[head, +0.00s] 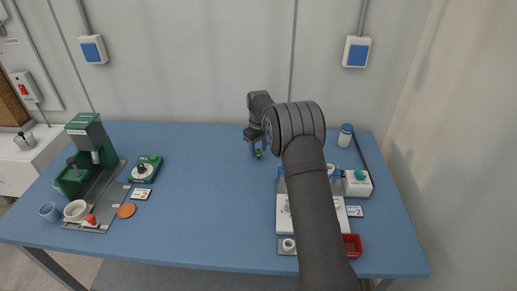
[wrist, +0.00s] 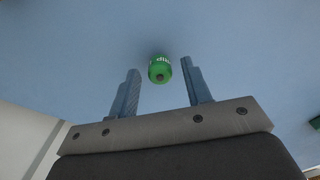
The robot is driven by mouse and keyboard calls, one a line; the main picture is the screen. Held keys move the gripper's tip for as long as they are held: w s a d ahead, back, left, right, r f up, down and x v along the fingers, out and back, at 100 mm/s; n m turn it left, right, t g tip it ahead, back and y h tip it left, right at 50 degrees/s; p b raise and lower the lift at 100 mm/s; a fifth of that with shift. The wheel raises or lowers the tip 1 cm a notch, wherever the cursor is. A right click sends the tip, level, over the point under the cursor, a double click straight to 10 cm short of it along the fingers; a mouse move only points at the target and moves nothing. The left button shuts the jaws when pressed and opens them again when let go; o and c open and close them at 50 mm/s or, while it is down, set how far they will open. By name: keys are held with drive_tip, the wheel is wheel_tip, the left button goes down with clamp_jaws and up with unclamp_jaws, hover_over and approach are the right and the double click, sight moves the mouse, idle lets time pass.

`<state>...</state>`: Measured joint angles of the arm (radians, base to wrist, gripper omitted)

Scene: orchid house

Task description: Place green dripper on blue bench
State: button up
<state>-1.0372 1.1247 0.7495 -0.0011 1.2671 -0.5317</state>
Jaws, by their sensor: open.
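The green dripper (head: 258,154) is small and shows at the blue bench (head: 210,200), towards the back middle. In the wrist view the dripper (wrist: 160,70) is a short green cylinder with white lettering, seen partly from one end against the blue surface. My gripper (head: 254,147) is open, low over the bench. In the wrist view its two fingers lie on either side of the dripper, with a visible gap on each side. The arm partly hides the gripper in the head view. I cannot tell exactly how the dripper's base meets the bench.
A green machine (head: 88,145) stands at the left, with a green-and-white device (head: 145,169) and an orange disc (head: 126,211) nearby. At the right are a white box (head: 357,184), a white bottle (head: 345,135) and a red tray (head: 352,245). The bench's middle is clear.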

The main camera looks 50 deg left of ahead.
sight(259, 150)
wheel_tip(259, 150, up, 12)
drive_tip(key=shift+r, duration=0.15)
idle(0.3)
wheel_tip(259, 150, down, 12)
drive_tip(key=shift+f, duration=0.25)
drive_tip(key=shift+r, duration=2.15)
